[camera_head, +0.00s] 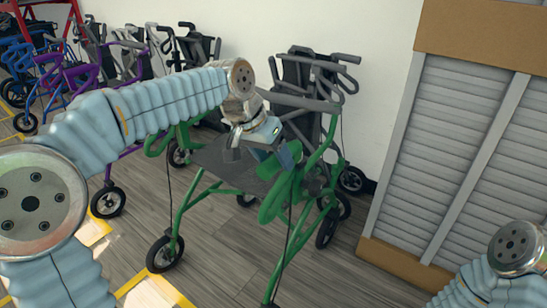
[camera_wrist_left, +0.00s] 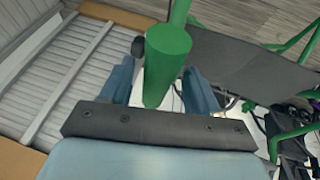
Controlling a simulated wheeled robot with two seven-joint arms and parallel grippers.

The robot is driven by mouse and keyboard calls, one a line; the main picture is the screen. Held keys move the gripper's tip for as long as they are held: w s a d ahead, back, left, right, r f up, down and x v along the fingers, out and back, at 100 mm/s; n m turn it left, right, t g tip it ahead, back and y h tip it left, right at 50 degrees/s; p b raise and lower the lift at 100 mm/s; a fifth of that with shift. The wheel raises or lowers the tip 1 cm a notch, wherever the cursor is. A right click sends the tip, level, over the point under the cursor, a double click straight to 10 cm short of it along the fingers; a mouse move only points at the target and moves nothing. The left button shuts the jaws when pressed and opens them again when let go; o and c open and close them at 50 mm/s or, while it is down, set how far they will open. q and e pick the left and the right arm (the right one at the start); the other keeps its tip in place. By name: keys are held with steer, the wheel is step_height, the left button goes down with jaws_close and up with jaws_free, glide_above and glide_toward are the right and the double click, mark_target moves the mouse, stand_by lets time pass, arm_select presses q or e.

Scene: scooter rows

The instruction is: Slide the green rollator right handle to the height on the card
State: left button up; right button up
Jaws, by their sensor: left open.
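The green rollator (camera_head: 186,200) stands in the middle of the head view, with a dark seat and black wheels. My left gripper (camera_head: 284,152) is open over its near side, close to a thick green handle (camera_head: 272,204). In the left wrist view, a green handle (camera_wrist_left: 167,65) lies between the two blue fingers of my left gripper (camera_wrist_left: 160,80), with a gap visible on its right side. No height card can be made out. My right gripper is out of view; only part of my right arm shows at the lower right.
A grey rollator (camera_head: 318,75) stands close behind the green one, against the white wall. Purple (camera_head: 65,75) and blue rollators stand in a row at the left. A grey slatted panel (camera_head: 450,150) with a brown frame is at the right. Wooden floor is open in front.

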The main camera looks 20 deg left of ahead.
arm_select(q)
steer(key=p+v, duration=0.1)
steer(key=v, duration=1.2)
steer(key=shift+p, duration=0.4)
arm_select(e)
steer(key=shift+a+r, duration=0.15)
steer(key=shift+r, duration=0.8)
arm_select(q)
steer(key=shift+s+r, duration=0.15)
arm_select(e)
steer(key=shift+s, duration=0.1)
